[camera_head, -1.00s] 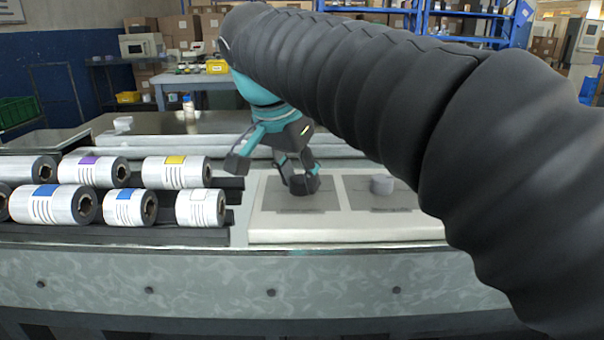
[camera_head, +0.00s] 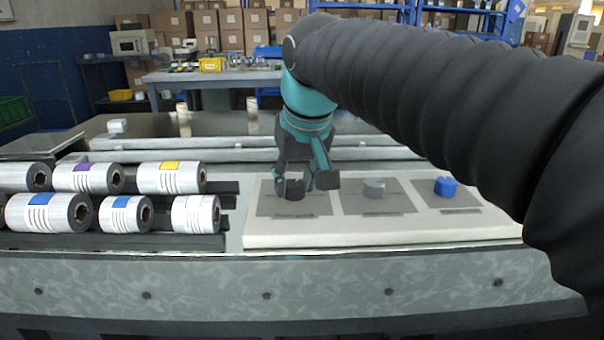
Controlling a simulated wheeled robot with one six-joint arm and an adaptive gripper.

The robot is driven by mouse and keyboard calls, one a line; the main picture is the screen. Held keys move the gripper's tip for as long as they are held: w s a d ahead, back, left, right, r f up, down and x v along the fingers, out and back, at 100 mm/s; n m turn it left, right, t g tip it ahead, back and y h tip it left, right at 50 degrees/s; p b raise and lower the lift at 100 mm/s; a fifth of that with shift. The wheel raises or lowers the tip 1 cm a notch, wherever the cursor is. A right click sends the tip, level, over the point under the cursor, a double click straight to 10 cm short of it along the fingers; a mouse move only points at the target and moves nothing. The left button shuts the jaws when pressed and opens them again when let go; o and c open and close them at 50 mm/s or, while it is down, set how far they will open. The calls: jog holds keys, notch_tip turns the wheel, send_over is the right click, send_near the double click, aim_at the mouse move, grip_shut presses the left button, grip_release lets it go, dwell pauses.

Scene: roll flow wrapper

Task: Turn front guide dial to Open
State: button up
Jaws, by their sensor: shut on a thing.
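A dark grey dial (camera_head: 293,190) stands on the left of three grey plates on a pale panel (camera_head: 380,236). My gripper (camera_head: 294,180) reaches down from above and is shut on this dial, partly hiding it. One dark finger part sticks out to the right of the dial.
Several white-labelled film rolls (camera_head: 125,213) lie on dark racks left of the panel. A long metal rail (camera_head: 230,148) runs behind the panel. A small white piece (camera_head: 117,126) sits at the back left. My arm covers the upper right.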

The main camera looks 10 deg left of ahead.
jog(key=n+g+p, duration=0.1)
jog(key=n, duration=0.2)
jog(key=n+g+y, duration=0.1)
jog(key=n, duration=0.2)
jog(key=shift+w+d+p, duration=0.1)
jog(key=shift+p, duration=0.3)
jog(key=n+g, duration=0.1)
jog(key=n, duration=0.2)
jog(key=n+g, duration=0.1)
jog(key=n, duration=0.1)
jog(key=shift+w+f+n+y, duration=0.1)
jog(key=shift+w+n+y, duration=0.05)
jog(key=shift+n+y, duration=0.25)
jog(key=n+g, duration=0.1)
jog(key=n, duration=0.1)
jog(key=n+g, duration=0.1)
jog(key=n, duration=0.2)
jog(key=shift+w, duration=0.1)
jog(key=n+g+h, duration=0.1)
jog(key=n, duration=0.2)
jog(key=n+h, duration=0.1)
jog(key=n, duration=0.2)
jog(key=shift+g, duration=0.4)
jog(key=o, duration=1.1)
jog(key=shift+o, duration=0.2)
